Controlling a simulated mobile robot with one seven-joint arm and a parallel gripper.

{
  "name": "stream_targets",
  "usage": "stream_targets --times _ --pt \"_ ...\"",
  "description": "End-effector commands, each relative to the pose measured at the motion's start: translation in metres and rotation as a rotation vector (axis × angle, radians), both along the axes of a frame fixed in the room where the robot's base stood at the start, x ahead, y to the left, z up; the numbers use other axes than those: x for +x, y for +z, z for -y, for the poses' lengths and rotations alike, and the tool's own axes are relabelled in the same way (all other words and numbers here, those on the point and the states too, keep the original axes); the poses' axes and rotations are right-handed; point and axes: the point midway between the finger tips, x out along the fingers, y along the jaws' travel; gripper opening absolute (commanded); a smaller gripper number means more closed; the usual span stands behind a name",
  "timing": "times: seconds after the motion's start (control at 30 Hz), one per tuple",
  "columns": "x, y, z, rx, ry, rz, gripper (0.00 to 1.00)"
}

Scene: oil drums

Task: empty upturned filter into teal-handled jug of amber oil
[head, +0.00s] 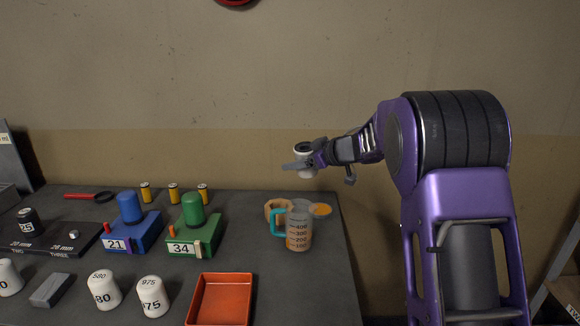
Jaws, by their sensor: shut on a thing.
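The clear jug (299,232) with a teal handle (277,223) stands upright near the table's right end, with amber oil in its lower part and level marks on its side. My gripper (302,163) is in the air above and behind the jug, apart from it. It is shut on a small white filter (304,149) with a dark centre on top. The fingers hide part of the filter, and I cannot see inside it.
A tan ring-like thing (272,206) and an orange round piece (321,209) sit beside the jug. An orange tray (221,301) lies in front.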

Motion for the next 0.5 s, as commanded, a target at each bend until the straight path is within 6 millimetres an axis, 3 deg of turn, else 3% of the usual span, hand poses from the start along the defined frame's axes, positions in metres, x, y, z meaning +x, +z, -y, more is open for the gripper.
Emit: stream_targets --times 0.5 --pt "0.0071 -0.0044 0.0097 -0.070 -0.003 0.091 0.00"
